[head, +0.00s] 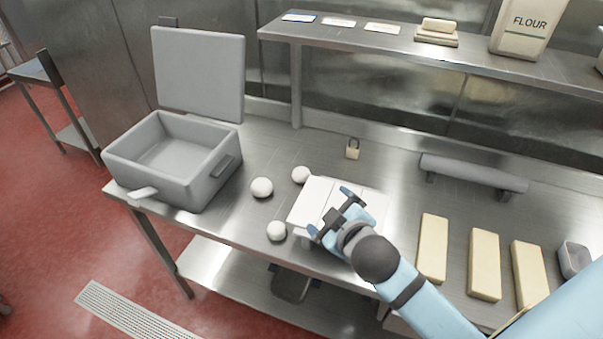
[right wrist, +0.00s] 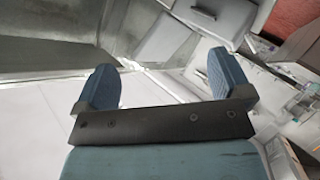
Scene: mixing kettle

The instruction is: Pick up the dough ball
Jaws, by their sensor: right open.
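Three white dough balls lie on the steel counter in the head view: one nearest the grey kettle (head: 262,187), one behind it to the right (head: 300,175), and one close to the counter's front edge (head: 277,231). My right gripper (head: 331,212) is over the white slab, to the right of the balls, with its fingers spread and nothing between them. The front ball is closest to it, apart from the fingers. In the right wrist view, both blue fingers (right wrist: 162,76) stand wide apart, and I cannot make out a dough ball. My left gripper is not in view.
A grey open-topped kettle (head: 205,155) with a raised lid (head: 200,75) stands at left. A white slab (head: 314,193) lies under my right gripper. A padlock (head: 352,149), a grey roller-like bar (head: 470,173) and several pale yellow blocks (head: 433,248) are on the counter.

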